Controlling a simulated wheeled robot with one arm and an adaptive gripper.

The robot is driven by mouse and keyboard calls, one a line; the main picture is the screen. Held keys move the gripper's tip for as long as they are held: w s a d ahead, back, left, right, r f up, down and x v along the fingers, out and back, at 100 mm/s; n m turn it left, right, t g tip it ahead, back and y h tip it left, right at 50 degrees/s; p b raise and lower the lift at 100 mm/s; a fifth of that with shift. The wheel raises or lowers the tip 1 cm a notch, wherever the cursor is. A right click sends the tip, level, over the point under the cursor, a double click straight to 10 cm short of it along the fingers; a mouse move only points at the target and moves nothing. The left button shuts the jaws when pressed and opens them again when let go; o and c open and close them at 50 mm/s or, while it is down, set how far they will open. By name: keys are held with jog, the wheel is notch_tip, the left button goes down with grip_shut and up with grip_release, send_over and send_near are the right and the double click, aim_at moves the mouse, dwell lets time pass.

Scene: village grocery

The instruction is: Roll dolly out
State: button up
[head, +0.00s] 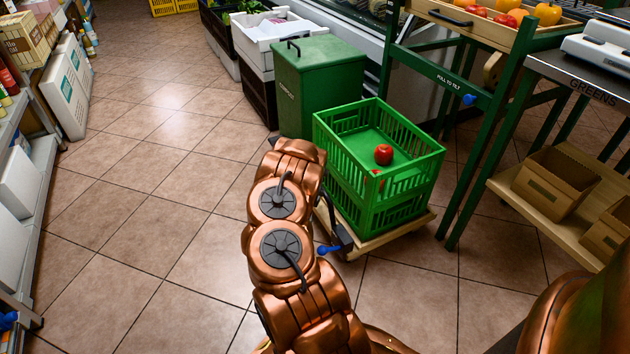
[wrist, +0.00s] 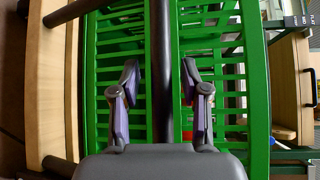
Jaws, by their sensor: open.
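The dolly (head: 410,232) is a low wooden platform under two stacked green crates (head: 415,172). A red apple (head: 384,154) lies in the upper crate, and some red shows through the slats of the lower one. In the wrist view the picture is turned on its side: the dolly's wood (wrist: 46,95) is at the left and the crate slats (wrist: 225,85) fill the middle. A dark bar (wrist: 161,35) runs between the two fingers of my gripper (wrist: 160,78), which is open around it. I cannot tell whether the fingers touch it. In the head view my arm hides part of the dolly's left side.
A green lidded bin (head: 320,88) stands behind the crates. A green-framed stand (head: 455,85) with a produce tray is close on the right, with a shelf of cardboard boxes (head: 556,182) beyond. Open tiled floor (head: 150,200) lies to the left, up to the shelves (head: 30,200).

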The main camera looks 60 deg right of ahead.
jog(key=v, duration=1.2)
dwell(0.4)
dwell(0.5)
